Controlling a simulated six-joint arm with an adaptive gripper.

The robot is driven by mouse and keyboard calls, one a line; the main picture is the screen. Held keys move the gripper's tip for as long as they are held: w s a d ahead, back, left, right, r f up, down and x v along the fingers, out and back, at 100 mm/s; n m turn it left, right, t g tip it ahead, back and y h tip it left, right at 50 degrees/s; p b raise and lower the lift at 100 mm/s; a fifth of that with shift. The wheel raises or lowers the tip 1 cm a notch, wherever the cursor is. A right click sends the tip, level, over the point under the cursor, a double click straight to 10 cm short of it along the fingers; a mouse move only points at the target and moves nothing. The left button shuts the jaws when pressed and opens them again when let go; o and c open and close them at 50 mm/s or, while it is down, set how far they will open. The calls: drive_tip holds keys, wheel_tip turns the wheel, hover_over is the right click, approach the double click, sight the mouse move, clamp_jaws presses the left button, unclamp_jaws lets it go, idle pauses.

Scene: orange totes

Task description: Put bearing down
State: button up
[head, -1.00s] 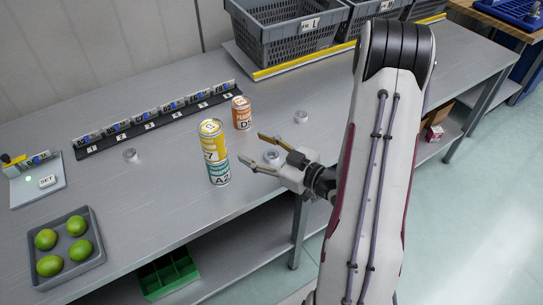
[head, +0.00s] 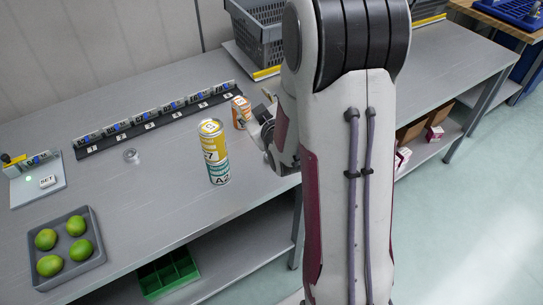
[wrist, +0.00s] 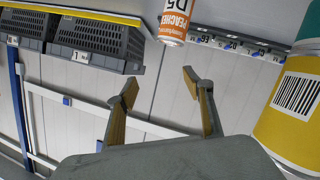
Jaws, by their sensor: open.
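A small silver ring-shaped bearing (head: 131,155) lies on the grey bench in the head view, left of the yellow can. My gripper (head: 262,108) is close to the orange can, mostly hidden behind my own arm. The wrist view shows my gripper (wrist: 160,84) with its two yellow-padded fingers spread apart and nothing visible between them. No bearing shows in the wrist view. Any bearing behind my arm is hidden.
The orange can (head: 240,113) is near my gripper; the tall yellow can (head: 214,155) stands in front. A numbered rack (head: 155,125) runs along the back. A tray of limes (head: 97,262) is at left, grey crates (wrist: 92,50) behind.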

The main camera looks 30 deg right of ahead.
drive_tip(key=s+f+m+g, duration=0.2)
drive_tip(key=s+m, duration=0.1)
drive_tip(key=s+a+f+m+g, duration=0.1)
drive_tip(key=s+f+m+g, duration=0.2)
drive_tip(key=s, duration=0.1)
drive_tip(key=s+a+f+m+g+h, duration=0.1)
drive_tip(key=s+f+m+g, duration=0.1)
drive_tip(key=s+m+g, duration=0.1)
drive_tip(key=shift+s+f, duration=0.2)
drive_tip(key=shift+s, duration=0.1)
drive_tip(key=shift+a+f, duration=0.2)
drive_tip(key=shift+a, duration=0.15)
drive_tip(key=shift+d+f, duration=0.15)
drive_tip(key=shift+x, duration=1.15)
drive_tip(key=shift+w+d, duration=0.1)
